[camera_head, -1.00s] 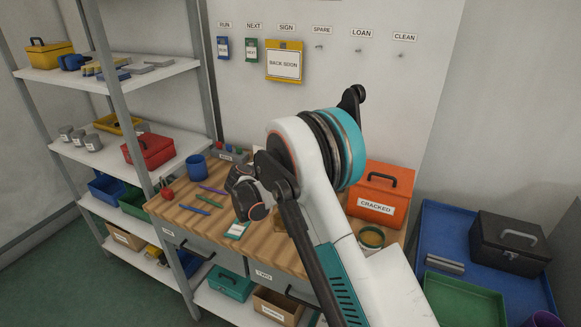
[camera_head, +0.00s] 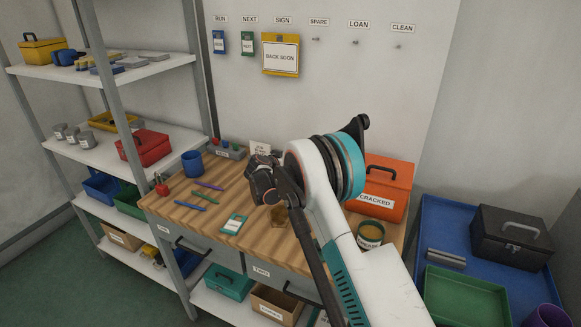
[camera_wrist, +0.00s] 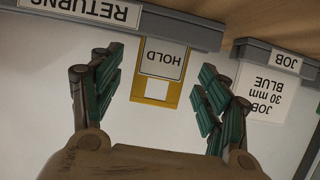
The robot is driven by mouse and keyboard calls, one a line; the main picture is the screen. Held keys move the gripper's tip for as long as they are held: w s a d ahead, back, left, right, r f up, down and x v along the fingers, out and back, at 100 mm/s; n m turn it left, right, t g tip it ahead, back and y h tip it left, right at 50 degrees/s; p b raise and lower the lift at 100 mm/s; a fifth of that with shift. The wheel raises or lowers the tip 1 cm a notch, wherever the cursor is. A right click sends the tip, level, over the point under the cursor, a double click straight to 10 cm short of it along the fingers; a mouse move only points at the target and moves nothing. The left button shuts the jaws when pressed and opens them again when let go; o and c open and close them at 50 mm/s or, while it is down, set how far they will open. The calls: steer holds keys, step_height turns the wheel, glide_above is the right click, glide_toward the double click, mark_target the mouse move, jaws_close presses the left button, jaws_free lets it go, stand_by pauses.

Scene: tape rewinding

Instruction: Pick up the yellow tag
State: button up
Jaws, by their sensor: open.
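A yellow tag (camera_wrist: 155,92) with a white label reading HOLD shows upside down in the wrist view. It lies between the two fingers of my gripper (camera_wrist: 162,88), which is open and not visibly touching it. In the head view my gripper (camera_head: 262,180) is over the back of the wooden bench, and I cannot make out the HOLD tag there. A larger yellow BACK SOON sign (camera_head: 281,69) hangs on the wall under the SIGN label.
A RETURNS holder (camera_wrist: 60,12) and a JOB card (camera_wrist: 266,92) flank the tag. The bench (camera_head: 190,222) bears a blue cup (camera_head: 193,163), pens, a teal tag (camera_head: 234,224), a round tin (camera_head: 370,236) and an orange CRACKED box (camera_head: 385,183). A shelf rack stands left.

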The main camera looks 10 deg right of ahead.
steer(key=shift+x, duration=1.1)
steer(key=c, duration=0.9)
step_height(320, 180, up, 20)
steer(key=p, duration=0.5)
